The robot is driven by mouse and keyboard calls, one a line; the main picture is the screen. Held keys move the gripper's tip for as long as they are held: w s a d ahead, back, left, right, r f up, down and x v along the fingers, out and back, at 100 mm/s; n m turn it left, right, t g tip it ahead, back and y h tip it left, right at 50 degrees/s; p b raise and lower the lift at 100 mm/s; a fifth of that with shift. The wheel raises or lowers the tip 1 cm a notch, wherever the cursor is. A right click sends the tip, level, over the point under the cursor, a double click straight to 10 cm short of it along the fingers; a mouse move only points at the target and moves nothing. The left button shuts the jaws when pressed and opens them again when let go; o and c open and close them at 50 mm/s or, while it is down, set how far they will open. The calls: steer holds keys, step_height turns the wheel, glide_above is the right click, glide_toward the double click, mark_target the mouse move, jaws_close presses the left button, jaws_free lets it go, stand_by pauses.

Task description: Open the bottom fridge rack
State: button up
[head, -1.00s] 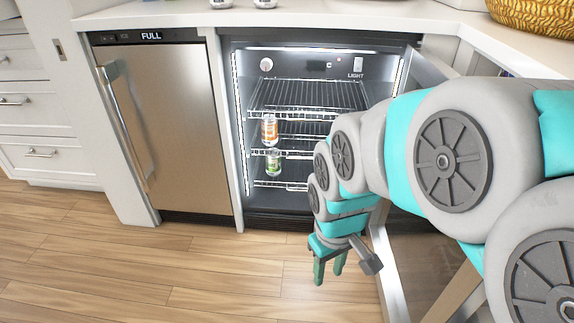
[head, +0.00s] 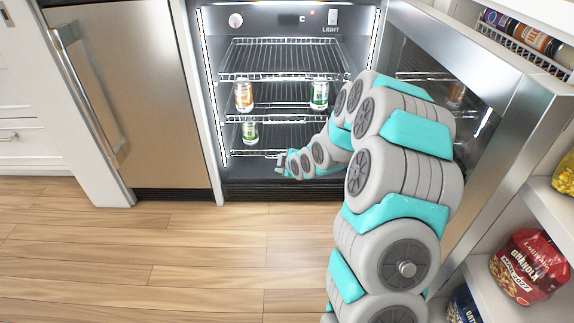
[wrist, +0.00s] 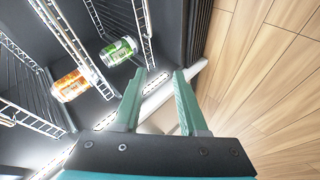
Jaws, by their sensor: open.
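The bottom fridge rack (head: 256,153) is a wire shelf low in the open fridge, and it appears pushed in. A green can (head: 250,131) stands on it. In the wrist view the rack's front rail (wrist: 144,25) runs down from the top edge, with the green can (wrist: 117,50) beside it. My gripper (head: 279,168) is low at the fridge opening, just by the front of the bottom rack. In the wrist view my gripper (wrist: 160,76) has its fingers apart with nothing between them. The rail's end is close to one fingertip; I cannot tell whether they touch. My arm hides the rack's right part.
The fridge door (head: 500,130) stands open on the right, close to my arm. Above are a middle rack (head: 275,117) with an orange can (head: 244,96) and another can (head: 320,94), and an upper rack (head: 270,60). The wooden floor (head: 200,250) in front is clear.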

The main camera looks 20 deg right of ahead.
steer(key=w+d+f+n+t+b, duration=0.35)
steer(key=w+d+f+t, duration=0.3)
steer(key=f, duration=0.35)
steer(key=w+f, duration=0.1)
steer(key=w, duration=0.6)
steer(key=shift+f+n+g+b, duration=0.3)
steer(key=shift+f+n+g, duration=0.05)
steer(key=shift+c, duration=0.4)
jaws_close()
steer(key=shift+s, duration=0.1)
stand_by(0.5)
